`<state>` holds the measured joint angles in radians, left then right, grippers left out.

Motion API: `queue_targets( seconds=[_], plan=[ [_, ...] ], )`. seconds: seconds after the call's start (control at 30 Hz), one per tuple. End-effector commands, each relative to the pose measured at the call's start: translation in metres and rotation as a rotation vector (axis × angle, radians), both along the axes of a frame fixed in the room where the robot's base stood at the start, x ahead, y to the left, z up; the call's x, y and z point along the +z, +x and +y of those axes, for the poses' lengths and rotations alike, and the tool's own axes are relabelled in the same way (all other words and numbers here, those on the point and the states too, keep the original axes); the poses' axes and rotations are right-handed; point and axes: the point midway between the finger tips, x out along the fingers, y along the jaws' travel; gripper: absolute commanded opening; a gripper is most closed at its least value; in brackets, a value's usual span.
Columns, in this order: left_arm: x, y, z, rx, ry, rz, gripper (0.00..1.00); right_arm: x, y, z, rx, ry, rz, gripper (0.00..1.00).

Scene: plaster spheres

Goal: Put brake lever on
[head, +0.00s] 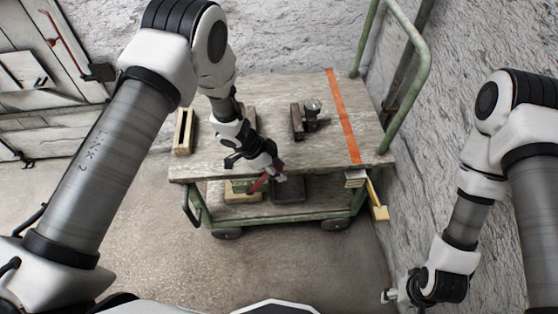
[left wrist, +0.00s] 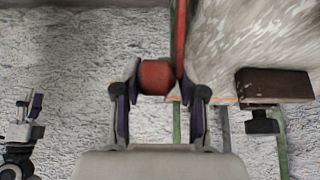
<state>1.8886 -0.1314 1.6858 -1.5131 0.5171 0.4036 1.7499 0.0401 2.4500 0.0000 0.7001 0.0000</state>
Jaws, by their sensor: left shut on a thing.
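The red brake lever (head: 259,184) is at the front edge of a wooden cart (head: 225,167) with a green metal frame. My left gripper (head: 277,174) is at the lever's upper part. In the left wrist view, a rounded red end of the lever (left wrist: 157,77) is between the two fingers, and a red bar rises beside the right finger. The left gripper is shut on it. My right gripper (head: 388,296) hangs low at the right, away from the cart; its fingers are too small to read.
On the cart top are a wooden box (head: 184,132), a dark block with a metal part (head: 311,116) and an orange stripe (head: 343,117). The lower shelf holds a dark tray (head: 288,189). A yellow piece (head: 377,202) hangs at the right corner. The floor in front is clear.

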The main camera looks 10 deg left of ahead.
Motion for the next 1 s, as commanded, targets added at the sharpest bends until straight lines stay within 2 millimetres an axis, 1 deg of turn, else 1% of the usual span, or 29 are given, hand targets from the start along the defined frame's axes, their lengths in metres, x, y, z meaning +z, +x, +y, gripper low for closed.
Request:
queue_targets(
  seconds=[0.03,0.47,0.5,0.53,0.87,0.97,1.0],
  plan=[
    [-0.005,-0.008,-0.002,-0.008,0.006,0.019,0.0,0.002,0.0,0.0,0.0,0.0,0.0,0.6],
    [-0.008,-0.008,-0.002,-0.007,0.015,0.021,0.0,0.002,0.0,0.0,0.0,0.0,0.0,0.6],
    [-0.008,-0.008,-0.002,-0.007,0.014,0.021,0.51,0.002,0.0,0.0,0.0,0.0,0.0,0.6],
    [-0.008,-0.008,-0.002,-0.007,0.014,0.021,0.6,0.002,0.0,0.0,0.0,0.0,0.0,0.6],
    [-0.004,-0.003,-0.001,-0.002,0.014,0.012,0.6,0.002,0.0,0.0,0.0,0.0,0.0,0.6],
    [0.002,-0.003,0.002,-0.001,0.015,0.011,0.6,0.003,0.0,0.0,0.0,0.0,0.0,0.6],
    [0.007,-0.003,0.005,-0.001,0.014,0.01,0.6,0.003,0.0,0.0,0.0,0.0,0.0,0.6]
  ],
)
